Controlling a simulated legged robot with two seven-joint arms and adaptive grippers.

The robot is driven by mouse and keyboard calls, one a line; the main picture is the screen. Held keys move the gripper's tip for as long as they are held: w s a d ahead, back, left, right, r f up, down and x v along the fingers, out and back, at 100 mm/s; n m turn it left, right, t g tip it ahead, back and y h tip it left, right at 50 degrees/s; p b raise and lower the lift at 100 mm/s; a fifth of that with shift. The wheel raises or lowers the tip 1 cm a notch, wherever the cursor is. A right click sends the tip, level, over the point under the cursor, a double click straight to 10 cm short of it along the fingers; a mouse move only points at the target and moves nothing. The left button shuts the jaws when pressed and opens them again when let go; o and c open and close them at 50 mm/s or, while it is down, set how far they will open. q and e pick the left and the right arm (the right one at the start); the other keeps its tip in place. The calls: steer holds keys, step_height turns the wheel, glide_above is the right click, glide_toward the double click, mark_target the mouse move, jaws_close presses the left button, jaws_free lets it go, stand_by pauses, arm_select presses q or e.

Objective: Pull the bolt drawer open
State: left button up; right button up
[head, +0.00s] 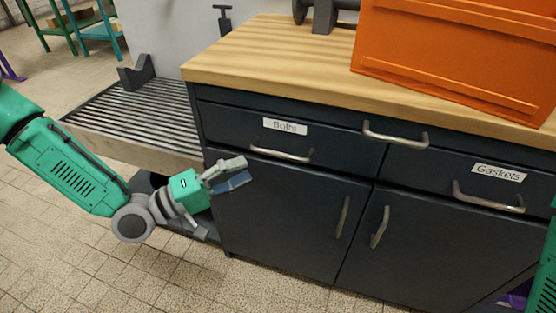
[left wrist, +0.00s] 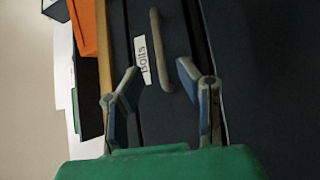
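The bolt drawer (head: 300,138) is a dark blue-grey front with a white "Bolts" label (head: 285,126) and a silver bar handle (head: 281,153). It looks shut, under the wooden worktop. My left gripper (head: 238,177) is left of the handle and a little below it in the head view. In the left wrist view the two fingers (left wrist: 157,85) are spread apart with nothing between them. The handle (left wrist: 161,48) stands ahead of the fingertips, and the "Bolts" label (left wrist: 142,62) is beside it. My right gripper is not in view; a green part of my body shows at the right edge.
A "Gaskets" drawer (head: 455,175) is at the right, with a wider drawer handle (head: 395,134) above. Two cupboard doors (head: 285,215) are below. An orange crate (head: 460,55) stands on the worktop (head: 280,60). A slatted grey bench (head: 140,115) adjoins the cabinet at the left.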

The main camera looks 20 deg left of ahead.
mark_target(278, 153)
arm_select(q)
steer(key=b+x, duration=0.1)
steer(key=x, duration=0.7)
steer(key=shift+d+b, duration=0.3)
steer(key=shift+b, duration=0.05)
jaws_close()
